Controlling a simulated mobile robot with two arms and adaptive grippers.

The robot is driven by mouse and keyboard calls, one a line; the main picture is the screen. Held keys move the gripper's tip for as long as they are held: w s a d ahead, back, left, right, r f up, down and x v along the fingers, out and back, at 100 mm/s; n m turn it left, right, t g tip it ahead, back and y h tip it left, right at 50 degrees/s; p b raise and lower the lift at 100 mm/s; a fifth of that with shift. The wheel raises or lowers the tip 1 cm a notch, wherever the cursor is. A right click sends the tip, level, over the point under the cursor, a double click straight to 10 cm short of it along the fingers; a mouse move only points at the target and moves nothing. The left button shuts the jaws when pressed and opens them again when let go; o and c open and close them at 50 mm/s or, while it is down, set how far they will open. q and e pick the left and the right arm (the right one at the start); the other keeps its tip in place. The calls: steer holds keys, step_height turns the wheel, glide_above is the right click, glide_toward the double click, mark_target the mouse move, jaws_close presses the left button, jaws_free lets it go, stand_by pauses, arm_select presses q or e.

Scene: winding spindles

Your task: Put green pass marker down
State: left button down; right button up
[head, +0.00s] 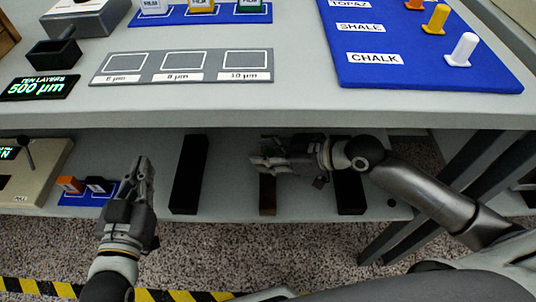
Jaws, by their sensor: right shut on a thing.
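My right gripper (258,162) reaches in from the right below the upper worktop, over the lower shelf (225,190). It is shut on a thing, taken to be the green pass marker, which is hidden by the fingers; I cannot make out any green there. Below the fingers a dark upright bar with a brownish lower part (267,197) shows on the shelf. My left gripper (142,163) points up and away in front of the shelf, with nothing visible in it; I cannot tell how far its fingers are apart.
A blue mat (72,198) on the lower shelf carries an orange block (69,184) and a dark block (97,185). Dark bars (188,175) (349,192) stand on the shelf. The upper worktop's front edge (250,122) overhangs it. A blue board (430,75) holds coloured spindles.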

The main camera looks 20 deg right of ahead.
steer(key=shift+f, duration=0.1)
steer(key=o, duration=0.9)
steer(key=shift+c, duration=0.2)
